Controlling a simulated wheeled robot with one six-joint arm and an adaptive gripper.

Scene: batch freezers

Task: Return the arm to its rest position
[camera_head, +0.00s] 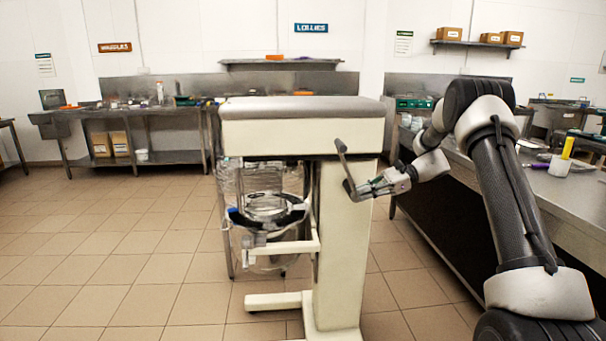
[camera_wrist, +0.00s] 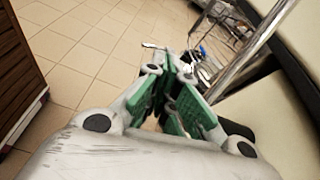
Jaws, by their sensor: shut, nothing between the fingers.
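My arm (camera_head: 505,190) comes up from the lower right in the head view, bends at the top and reaches left toward the cream machine. My gripper (camera_head: 352,190) is beside the machine's column, close to a dark crank handle (camera_head: 346,165). In the wrist view my gripper (camera_wrist: 172,68) shows its green-padded fingers, with their tips close together and nothing between them. A metal bar (camera_wrist: 250,50) runs past the fingertips on the right. I cannot tell whether the fingers touch the handle.
The cream machine (camera_head: 345,250) stands on the tiled floor with a clear guard and bowl (camera_head: 265,205). A steel counter (camera_head: 570,200) with a white cup (camera_head: 559,166) runs along the right, close to my arm. Open floor (camera_head: 120,250) lies at the left.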

